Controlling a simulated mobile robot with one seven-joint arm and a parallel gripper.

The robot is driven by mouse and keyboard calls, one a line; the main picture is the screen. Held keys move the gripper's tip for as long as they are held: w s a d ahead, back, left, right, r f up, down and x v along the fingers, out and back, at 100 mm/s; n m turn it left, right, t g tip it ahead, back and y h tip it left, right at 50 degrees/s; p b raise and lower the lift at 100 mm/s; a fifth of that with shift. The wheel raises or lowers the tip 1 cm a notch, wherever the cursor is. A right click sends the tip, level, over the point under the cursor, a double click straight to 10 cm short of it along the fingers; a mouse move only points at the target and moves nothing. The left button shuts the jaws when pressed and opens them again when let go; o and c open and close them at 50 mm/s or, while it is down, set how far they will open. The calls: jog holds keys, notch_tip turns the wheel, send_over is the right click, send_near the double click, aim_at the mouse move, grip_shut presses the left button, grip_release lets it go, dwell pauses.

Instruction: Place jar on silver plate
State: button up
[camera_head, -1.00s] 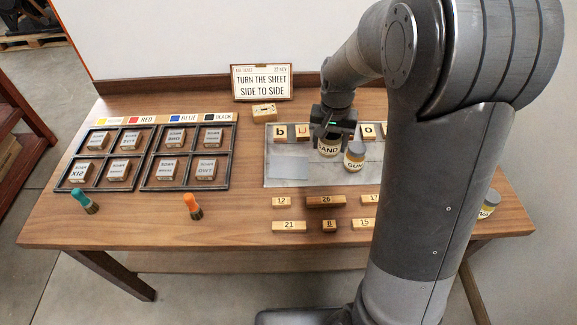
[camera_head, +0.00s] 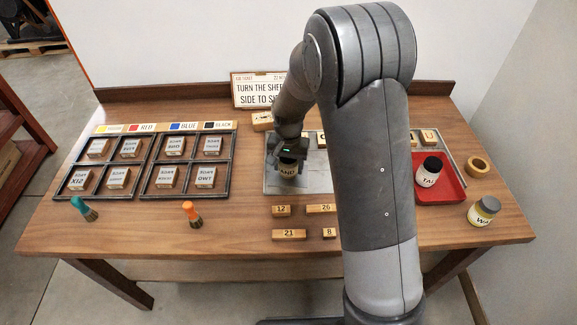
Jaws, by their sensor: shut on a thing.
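My gripper (camera_head: 290,153) is shut on a jar (camera_head: 288,169) with a cream label and dark lettering that is only partly readable. The jar looks upright and is over the left part of the silver plate (camera_head: 312,185). I cannot tell whether its base touches the plate. My arm hides the middle of the plate, including where a second jar with a similar label stood.
A red tray (camera_head: 455,190) at right holds a black-lidded jar (camera_head: 429,172). Another jar (camera_head: 484,211) stands at the right edge, near a wooden ring (camera_head: 478,166). Numbered blocks (camera_head: 289,234) lie in front of the plate. A divided case (camera_head: 235,165) stands to the left.

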jog(key=shift+f, duration=0.4)
jog(key=shift+f, duration=0.15)
jog(key=o, duration=1.1)
